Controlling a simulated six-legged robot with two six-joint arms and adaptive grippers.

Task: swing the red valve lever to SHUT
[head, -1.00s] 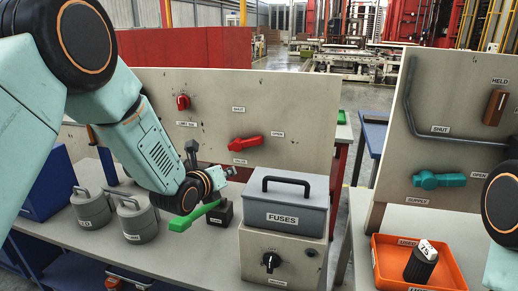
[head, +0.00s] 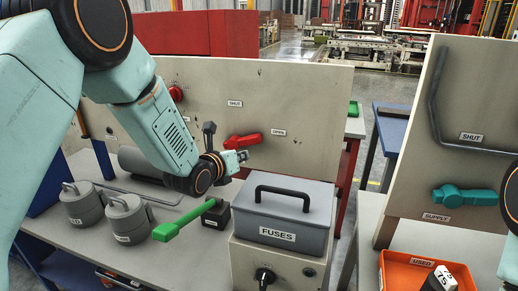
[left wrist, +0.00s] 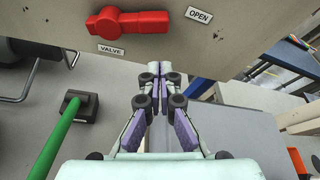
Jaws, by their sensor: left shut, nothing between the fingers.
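The red valve lever (head: 243,141) is on the upright beige panel (head: 300,100) and points right, toward the OPEN label (head: 279,132). The SHUT label (head: 235,104) is above it. In the left wrist view the lever (left wrist: 128,22) shows at the top, with the VALVE label (left wrist: 111,49) below it. My left gripper (head: 242,155) is shut and empty, just below the lever's right end and apart from it in the left wrist view (left wrist: 159,70). My right gripper is not in view; part of my right arm shows at the right edge.
A grey FUSES box (head: 285,205) with a black handle stands below my left gripper. A green lever (head: 185,220) on a black base and grey canisters (head: 126,218) are left of it. A second panel (head: 450,110) with a teal valve stands right, above an orange tray (head: 388,275).

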